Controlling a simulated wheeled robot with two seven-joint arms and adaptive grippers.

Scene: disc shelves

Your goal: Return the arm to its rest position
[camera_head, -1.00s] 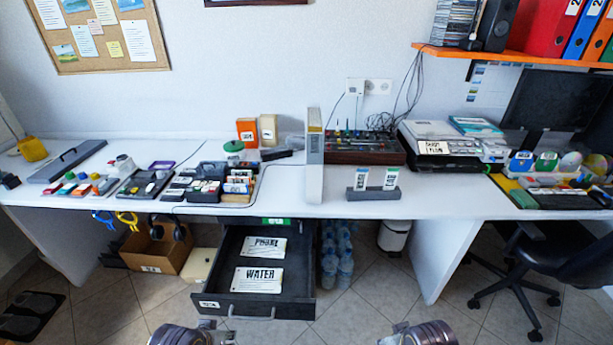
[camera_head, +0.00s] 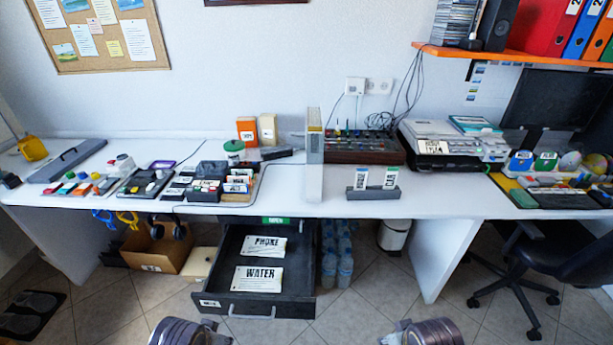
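Two round dark parts of my arms show at the bottom edge of the head view, one left of centre and one right of centre.
A grey holder (camera_head: 373,193) with two upright cards stands on the desk. A card tray (camera_head: 258,186) and small boxes fill the desk's left part. A black chair (camera_head: 560,250) stands at the right. Bottles (camera_head: 337,262) stand beside the drawer.

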